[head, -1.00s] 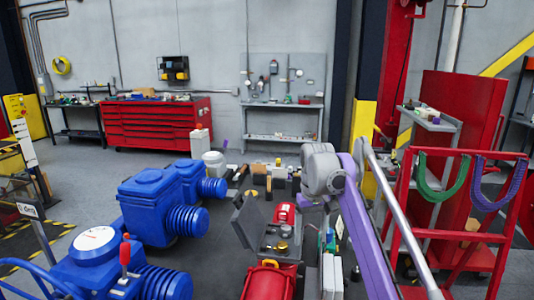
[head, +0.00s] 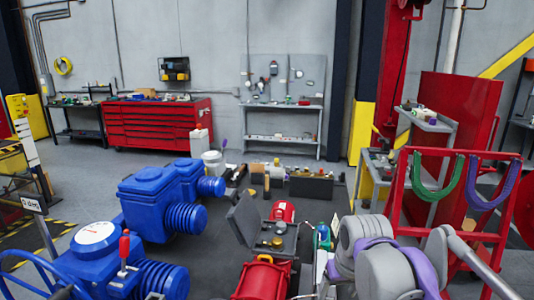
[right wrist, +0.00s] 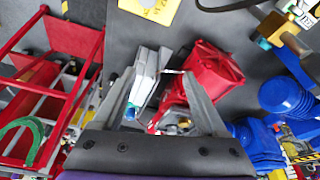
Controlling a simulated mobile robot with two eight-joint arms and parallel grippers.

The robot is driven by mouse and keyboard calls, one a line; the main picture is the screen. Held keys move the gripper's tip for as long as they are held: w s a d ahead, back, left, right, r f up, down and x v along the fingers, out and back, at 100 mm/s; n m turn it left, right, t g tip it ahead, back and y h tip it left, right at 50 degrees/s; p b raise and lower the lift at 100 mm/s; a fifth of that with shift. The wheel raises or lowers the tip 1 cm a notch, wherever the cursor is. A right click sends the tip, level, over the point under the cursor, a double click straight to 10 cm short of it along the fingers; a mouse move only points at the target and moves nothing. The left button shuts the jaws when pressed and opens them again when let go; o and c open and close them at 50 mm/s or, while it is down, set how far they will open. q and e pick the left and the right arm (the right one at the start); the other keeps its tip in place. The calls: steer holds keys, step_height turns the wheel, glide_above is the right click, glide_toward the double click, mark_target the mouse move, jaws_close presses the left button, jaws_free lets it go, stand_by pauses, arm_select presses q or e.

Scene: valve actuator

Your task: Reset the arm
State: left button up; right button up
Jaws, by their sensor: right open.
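A blue valve actuator (head: 85,270) stands at the lower left of the head view, with a white round dial (head: 96,234) on top. A red-handled lever (head: 125,250) stands upright beside the dial. My right arm (head: 385,265) is folded at the lower right of the head view, well apart from the actuator. My right gripper (right wrist: 162,72) is open and empty in the right wrist view, pointing down over things on the floor. Blue ribbed actuator parts (right wrist: 258,145) show at the right of that view. My left gripper is not in view.
More blue actuators (head: 150,205) stand behind. A red frame (head: 450,195) with hanging slings is at right. A red tool cabinet (head: 155,122) stands at the back.

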steer(key=s+f+t, duration=0.1)
steer(key=s+f, duration=0.4)
steer(key=s+d+f+t, duration=0.1)
steer(key=s+f, duration=0.4)
steer(key=s+f+m, duration=0.1)
steer(key=s+f, duration=0.4)
steer(key=s, duration=0.1)
steer(key=shift+d+f+t, duration=0.2)
steer(key=shift+d+t, duration=0.2)
stand_by(0.8)
